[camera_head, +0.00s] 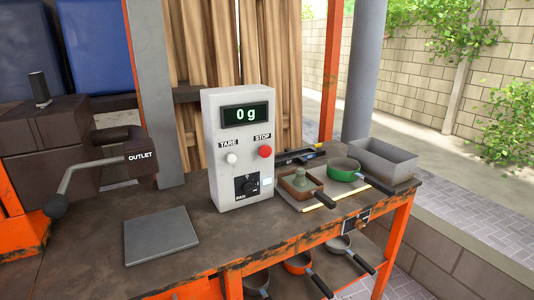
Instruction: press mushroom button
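A light grey control box (238,180) stands upright on the workbench near the middle of the head view. Its front faces me. A red mushroom button (265,152) sits on the upper right of its front, under the label STOP. A white round button (232,158) sits to its left, under the label TARE. Nothing covers the red button. Neither of my grippers is in view.
A flat grey plate (160,236) lies left of the box, below a dark outlet (141,158) with a lever handle (75,188). Small pans, including a green one (343,169), and a grey bin (382,160) stand to the right. More pans are below the bench top.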

